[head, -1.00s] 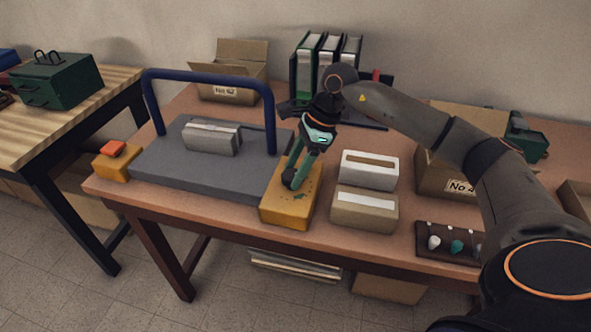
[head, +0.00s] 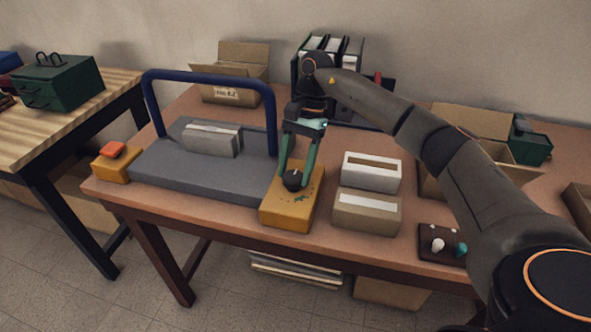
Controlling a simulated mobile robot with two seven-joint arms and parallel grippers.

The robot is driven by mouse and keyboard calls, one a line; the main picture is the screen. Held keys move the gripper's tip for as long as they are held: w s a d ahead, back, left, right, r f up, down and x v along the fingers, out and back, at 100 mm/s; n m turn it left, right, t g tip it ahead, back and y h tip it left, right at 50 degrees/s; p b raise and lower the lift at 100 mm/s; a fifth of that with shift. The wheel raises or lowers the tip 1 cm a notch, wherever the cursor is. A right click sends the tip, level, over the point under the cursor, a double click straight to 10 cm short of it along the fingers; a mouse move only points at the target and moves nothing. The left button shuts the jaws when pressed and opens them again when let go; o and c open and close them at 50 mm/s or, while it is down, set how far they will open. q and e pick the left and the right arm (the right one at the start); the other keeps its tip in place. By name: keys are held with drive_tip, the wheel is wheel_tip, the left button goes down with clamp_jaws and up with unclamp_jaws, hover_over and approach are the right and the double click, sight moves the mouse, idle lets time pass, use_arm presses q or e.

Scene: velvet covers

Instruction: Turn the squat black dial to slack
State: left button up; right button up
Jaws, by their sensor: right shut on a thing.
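The squat black dial (head: 292,181) sits on top of a yellow box (head: 289,210) at the front edge of the table, right of the grey plate. Small dark and green marks lie on the box top around the dial; I cannot read them. My right gripper (head: 294,179) points down at the dial, its green fingers on either side of it and shut on it. The dial's near face shows between the fingertips. My left gripper is not in view.
A grey plate (head: 170,171) with a blue hoop (head: 209,80) and a grey block (head: 212,138) lies left of the dial box. A white slotted box (head: 371,171) and a tan one (head: 366,212) stand close on its right. An orange button (head: 112,150) is far left.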

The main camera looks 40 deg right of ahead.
drive_tip(key=shift+n, duration=0.4)
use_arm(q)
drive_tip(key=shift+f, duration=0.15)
use_arm(e)
drive_tip(key=o, duration=1.4)
drive_tip(key=shift+r, duration=0.1)
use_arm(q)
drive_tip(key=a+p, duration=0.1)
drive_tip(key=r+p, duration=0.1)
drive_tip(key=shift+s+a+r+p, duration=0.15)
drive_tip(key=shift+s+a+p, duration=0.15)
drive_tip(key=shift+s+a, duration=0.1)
use_arm(e)
drive_tip(key=v, duration=1.2)
drive_tip(key=shift+w+a+r, duration=0.1)
drive_tip(key=shift+w+r, duration=0.1)
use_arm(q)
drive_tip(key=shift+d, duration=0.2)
